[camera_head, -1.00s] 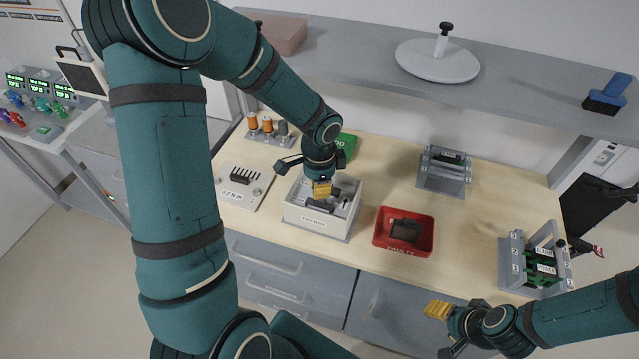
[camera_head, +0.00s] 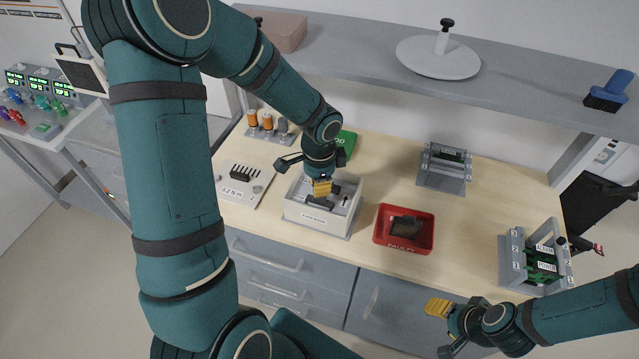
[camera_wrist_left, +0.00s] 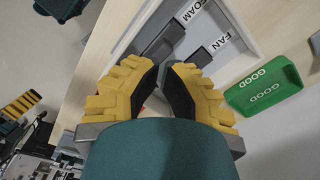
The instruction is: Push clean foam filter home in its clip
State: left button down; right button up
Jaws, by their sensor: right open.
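A white open-topped box (camera_head: 305,214) stands on the bench with dark pieces inside. In the left wrist view its inside wall carries the labels FOAM and FAN. A dark grey block (camera_wrist_left: 156,42) lies by the FOAM label, and a smaller dark piece (camera_wrist_left: 201,57) lies by the FAN label. I cannot tell which is the foam filter, and its clip cannot be made out. My left gripper (camera_head: 321,188) points down into the box; its yellow fingertips meet close to the grey block, with nothing seen between them. My right gripper (camera_head: 438,308) is open and empty before the bench's front edge.
A red tray (camera_head: 428,242) with a dark part stands right of the box. A green GOOD tray (camera_wrist_left: 262,90) is behind it. A grey stand (camera_head: 443,180) and a slotted rack (camera_head: 512,262) stand further right. A shelf (camera_head: 370,55) overhangs the bench.

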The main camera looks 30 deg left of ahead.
pick_arm(q)
jog(key=shift+f+b, duration=1.4)
jog(key=shift+f, duration=0.25)
dwell(1.3)
jog(key=shift+r, duration=0.15)
jog(key=shift+r+p, duration=2.8)
jog(key=shift+r, duration=0.65)
jog(key=shift+f, duration=0.1)
jog(key=shift+s, duration=0.1)
